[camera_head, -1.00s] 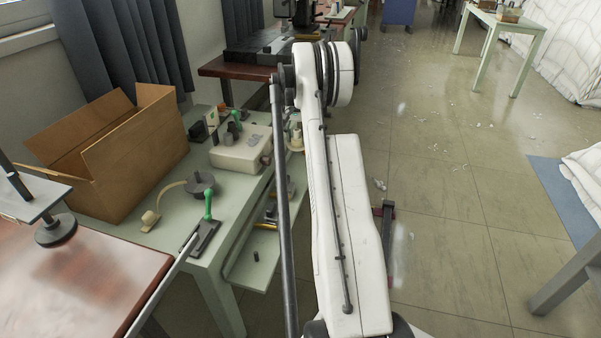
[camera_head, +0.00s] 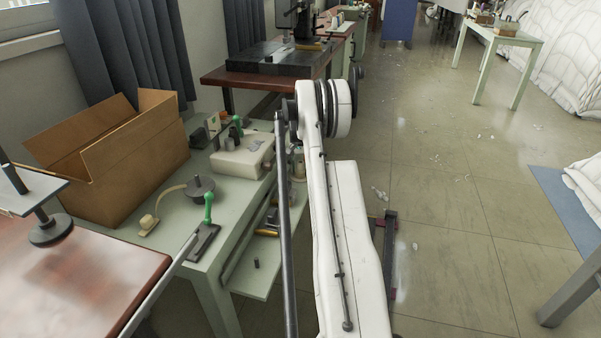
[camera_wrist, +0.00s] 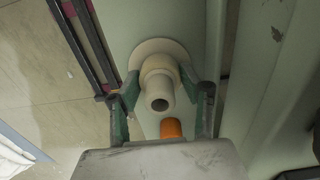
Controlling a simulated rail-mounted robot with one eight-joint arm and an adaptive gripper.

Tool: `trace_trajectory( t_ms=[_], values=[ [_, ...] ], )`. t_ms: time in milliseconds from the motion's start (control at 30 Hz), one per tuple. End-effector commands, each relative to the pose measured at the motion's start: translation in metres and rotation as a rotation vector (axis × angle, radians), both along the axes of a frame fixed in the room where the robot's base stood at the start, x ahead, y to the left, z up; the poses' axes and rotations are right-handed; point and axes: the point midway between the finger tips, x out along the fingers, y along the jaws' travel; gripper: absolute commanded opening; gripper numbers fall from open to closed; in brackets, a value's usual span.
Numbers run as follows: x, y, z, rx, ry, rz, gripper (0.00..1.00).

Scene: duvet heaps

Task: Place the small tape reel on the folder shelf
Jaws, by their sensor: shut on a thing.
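The small tape reel (camera_wrist: 161,77) is cream, with a wide round flange and a hollow hub facing the wrist camera. My gripper (camera_wrist: 162,92) has its green-sided fingers closed on either side of it. The reel is over a pale green surface (camera_wrist: 210,35); I cannot tell whether it touches it. In the head view my arm hides most of the gripper, and a cream bit (camera_head: 299,166) shows beside the arm. A pale green low shelf (camera_head: 252,284), likely the folder shelf, runs along the table's side, below its top.
An orange cylindrical thing (camera_wrist: 171,128) lies close to my gripper. The table holds a cardboard box (camera_head: 125,165), a dark disc (camera_head: 201,188), a green-handled clamp (camera_head: 207,225) and a white box (camera_head: 240,158). Floor on the right is mostly open.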

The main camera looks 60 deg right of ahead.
Motion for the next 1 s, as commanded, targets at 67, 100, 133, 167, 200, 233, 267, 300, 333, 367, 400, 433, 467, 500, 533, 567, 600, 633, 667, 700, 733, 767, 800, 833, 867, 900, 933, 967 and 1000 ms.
trace_trajectory(
  t_ms=[67,100,133,167,200,233,267,300,333,367,400,433,467,500,533,567,600,633,667,700,733,767,800,833,867,900,933,967,1000],
  values=[
    [0.000,0.000,0.000,0.000,0.000,0.000,0.13],
    [0.000,0.000,0.000,0.000,0.000,0.000,0.13],
    [0.000,0.000,0.000,0.000,0.000,0.000,0.13],
    [0.000,0.000,0.001,0.000,0.000,0.000,0.13],
    [0.000,0.000,0.001,0.000,0.000,0.000,0.13],
    [0.000,0.000,0.000,0.000,0.000,0.000,0.13],
    [0.000,0.000,-0.001,0.000,0.000,0.000,0.13],
    [0.000,0.000,-0.002,0.000,0.000,0.000,0.13],
    [0.000,0.000,-0.003,0.000,0.000,0.000,0.13],
    [0.000,0.000,-0.004,0.000,0.000,0.000,0.13],
    [0.000,0.000,-0.003,0.000,0.000,0.000,0.45],
    [0.000,0.000,-0.003,0.000,0.000,0.000,0.49],
    [0.000,0.000,-0.003,0.000,0.000,0.000,0.53],
    [0.000,0.000,-0.003,0.000,0.000,0.000,0.58],
    [0.000,0.000,-0.002,0.000,0.000,0.000,0.59],
    [0.000,0.000,-0.002,0.000,0.000,0.000,0.59],
    [0.000,0.000,-0.002,0.000,0.000,0.000,0.59],
    [0.000,0.000,-0.002,0.000,0.000,0.000,0.59],
    [0.000,0.000,-0.002,0.000,0.000,0.000,0.59],
    [0.000,0.000,-0.002,0.000,0.000,0.000,0.59],
    [0.000,0.000,-0.002,0.000,0.000,0.000,0.59],
    [0.000,0.000,-0.002,0.000,0.000,0.000,0.59],
    [0.000,0.000,-0.001,0.000,0.000,0.000,0.59],
    [0.000,0.000,0.001,0.000,0.000,0.000,0.59],
    [0.000,0.000,0.003,0.000,0.000,0.000,0.59],
    [0.000,0.000,0.007,0.000,0.000,0.000,0.59],
    [0.000,0.000,0.010,0.000,0.000,0.000,0.59],
    [0.000,0.000,0.015,0.000,0.000,0.000,0.59],
    [0.000,0.000,0.021,0.000,0.000,0.000,0.59]
  ],
)
